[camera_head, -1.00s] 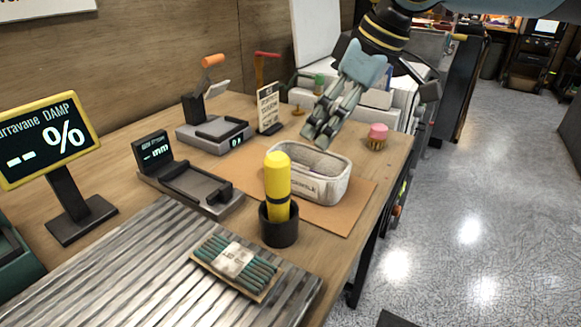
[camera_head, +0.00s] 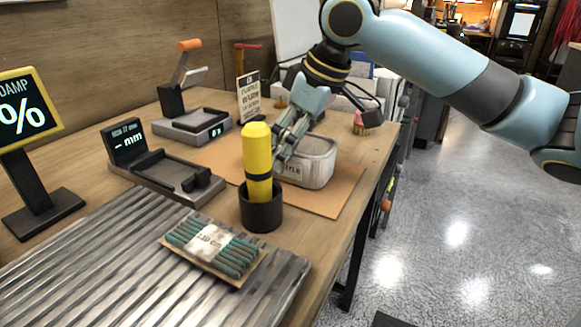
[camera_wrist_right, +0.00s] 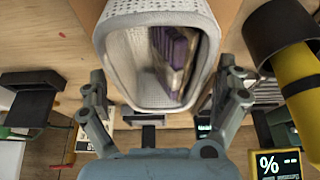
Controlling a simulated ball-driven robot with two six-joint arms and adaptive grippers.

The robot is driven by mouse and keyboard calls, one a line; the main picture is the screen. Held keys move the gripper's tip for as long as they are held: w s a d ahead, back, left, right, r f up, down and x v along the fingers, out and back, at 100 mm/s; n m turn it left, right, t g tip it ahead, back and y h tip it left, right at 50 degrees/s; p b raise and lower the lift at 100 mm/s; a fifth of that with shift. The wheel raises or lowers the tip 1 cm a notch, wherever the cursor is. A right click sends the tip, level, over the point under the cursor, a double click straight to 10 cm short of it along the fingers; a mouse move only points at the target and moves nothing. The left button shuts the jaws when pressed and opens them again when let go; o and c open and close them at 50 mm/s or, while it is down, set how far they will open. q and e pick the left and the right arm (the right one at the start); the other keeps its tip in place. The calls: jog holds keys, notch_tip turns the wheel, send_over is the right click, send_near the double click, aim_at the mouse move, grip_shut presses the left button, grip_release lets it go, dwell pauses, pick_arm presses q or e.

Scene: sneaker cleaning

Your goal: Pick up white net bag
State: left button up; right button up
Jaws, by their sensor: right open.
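The white net bag (camera_head: 318,170) looks like an open-topped, perforated white container standing on a brown mat on the bench. In the right wrist view the white net bag (camera_wrist_right: 123,62) has its open mouth toward the camera, with purple items inside. My right gripper (camera_head: 283,148) is at the bag's left side, fingers pointing down. In the right wrist view my right gripper (camera_wrist_right: 166,98) is open, with one finger to each side of the bag's near end. I cannot tell whether the fingers touch it. My left gripper is out of view.
A yellow tool in a black cup (camera_head: 262,214) stands close in front of the bag. A pink-topped brush (camera_head: 361,124) is behind right. A small sign (camera_head: 248,97) and measuring devices (camera_head: 165,178) are to the left. The brown mat (camera_head: 338,201) is clear at front right.

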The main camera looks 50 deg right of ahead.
jog(key=shift+w+f, duration=0.1)
jog(key=shift+f, duration=0.2)
jog(key=c, duration=1.2)
jog(key=shift+r, duration=0.1)
